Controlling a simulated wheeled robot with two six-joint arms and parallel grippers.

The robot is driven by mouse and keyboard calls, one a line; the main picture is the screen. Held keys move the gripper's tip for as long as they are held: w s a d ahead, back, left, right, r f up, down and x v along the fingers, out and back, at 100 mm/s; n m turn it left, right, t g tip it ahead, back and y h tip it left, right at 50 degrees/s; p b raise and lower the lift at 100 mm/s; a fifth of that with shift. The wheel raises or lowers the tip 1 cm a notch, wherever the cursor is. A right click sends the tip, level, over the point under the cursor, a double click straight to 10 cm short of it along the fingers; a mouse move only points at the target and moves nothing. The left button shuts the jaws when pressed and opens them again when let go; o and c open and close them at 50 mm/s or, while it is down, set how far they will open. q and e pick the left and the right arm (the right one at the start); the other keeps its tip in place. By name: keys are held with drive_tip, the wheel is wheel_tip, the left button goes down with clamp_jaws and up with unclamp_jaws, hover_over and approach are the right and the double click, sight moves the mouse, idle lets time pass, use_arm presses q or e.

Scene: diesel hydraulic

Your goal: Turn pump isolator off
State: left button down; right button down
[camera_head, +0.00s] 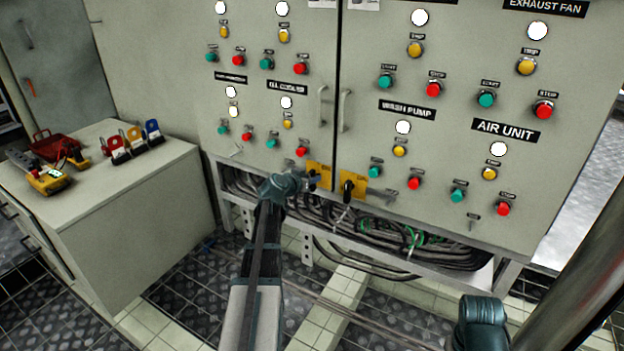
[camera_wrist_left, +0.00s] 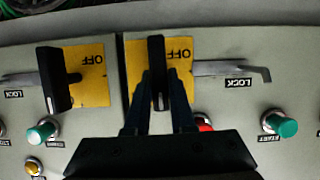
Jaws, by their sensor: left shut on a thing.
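Two pump isolators sit side by side at the cabinet's bottom edge, each a black handle on a yellow plate. In the head view my left gripper (camera_head: 304,180) is at the left isolator (camera_head: 319,172); the right isolator (camera_head: 351,188) is free. My right gripper is not visible.
Start and stop buttons (camera_head: 374,172) and lamps cover the cabinet face. Metal lock levers (camera_wrist_left: 235,70) stick out beside the isolators. Loose cables (camera_head: 390,240) hang below. A low cabinet (camera_head: 130,210) on the left bears padlocks (camera_head: 133,139) and a meter (camera_head: 48,180).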

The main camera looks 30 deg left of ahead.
use_arm(q)
drive_tip(key=n+h, duration=0.1)
drive_tip(key=n+h+b, duration=0.1)
drive_tip(key=n, duration=0.1)
drive_tip(key=shift+a+f, duration=0.2)
drive_tip(key=shift+a, duration=0.1)
drive_tip(key=n+t+h+b, duration=0.1)
drive_tip(key=n+b, duration=0.1)
drive_tip(key=n, duration=0.1)
drive_tip(key=n+t+h+b, duration=0.1)
drive_tip(key=n+h+b, duration=0.1)
drive_tip(key=n+b, duration=0.1)
drive_tip(key=f+n+t+h+b, duration=0.1)
drive_tip(key=n+b, duration=0.2)
drive_tip(key=n, duration=0.1)
drive_tip(key=shift+a+h, duration=0.25)
drive_tip(key=shift+h, duration=0.05)
drive_tip(key=shift+r+t+b, duration=0.1)
drive_tip(key=shift+t+b, duration=0.2)
drive_tip(key=shift+b, duration=0.05)
drive_tip(key=c, duration=0.8)
unclamp_jaws()
drive_tip(key=shift+o, duration=0.2)
